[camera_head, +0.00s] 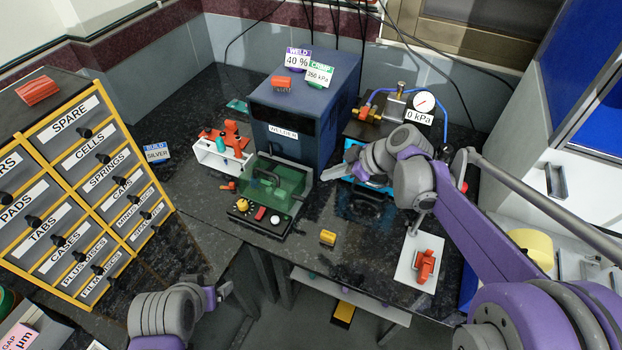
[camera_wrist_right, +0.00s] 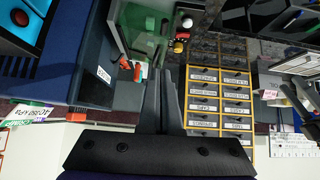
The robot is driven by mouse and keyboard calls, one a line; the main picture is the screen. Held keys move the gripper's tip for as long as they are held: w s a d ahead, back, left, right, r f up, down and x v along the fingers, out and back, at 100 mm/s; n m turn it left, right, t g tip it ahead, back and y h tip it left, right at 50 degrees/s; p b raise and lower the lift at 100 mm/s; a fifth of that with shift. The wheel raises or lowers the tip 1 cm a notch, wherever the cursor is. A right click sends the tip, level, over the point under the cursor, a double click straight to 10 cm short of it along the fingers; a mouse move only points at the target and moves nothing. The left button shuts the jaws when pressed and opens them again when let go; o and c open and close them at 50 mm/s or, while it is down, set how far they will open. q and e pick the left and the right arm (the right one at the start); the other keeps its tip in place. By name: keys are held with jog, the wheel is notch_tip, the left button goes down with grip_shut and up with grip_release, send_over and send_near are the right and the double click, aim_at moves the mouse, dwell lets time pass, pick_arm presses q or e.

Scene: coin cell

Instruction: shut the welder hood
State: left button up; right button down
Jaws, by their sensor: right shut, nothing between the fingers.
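The dark blue welder (camera_head: 300,112) stands on the black bench. Its green see-through hood (camera_head: 285,180), with a grey handle bar, is at the welder's front, above a base with buttons. I cannot tell whether it is fully down. My right gripper (camera_head: 328,173) is just right of the hood, shut and empty, apart from it. In the right wrist view the shut fingers (camera_wrist_right: 168,76) point toward the hood (camera_wrist_right: 147,45), which shows beyond them at upper left. My left gripper (camera_head: 222,290) is low at the front, away from the welder; its jaws are unclear.
A labelled drawer cabinet (camera_head: 85,175) stands at left. A white stand with an orange tool (camera_head: 225,150) is left of the hood. A crimper with a gauge (camera_head: 424,102) stands behind my right arm. A yellow block (camera_head: 327,238) and white plate (camera_head: 410,262) lie near the front edge.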

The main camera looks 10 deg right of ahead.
send_near(294, 194)
jog(key=w+a, duration=0.1)
jog(key=a, duration=0.1)
jog(key=f, duration=0.3)
jog(key=shift+w+a, duration=0.3)
jog(key=shift+w, duration=0.05)
pick_arm(q)
jog(key=shift+s+f, duration=0.3)
jog(key=shift+f, duration=0.05)
pick_arm(e)
jog(key=shift+f, duration=0.5)
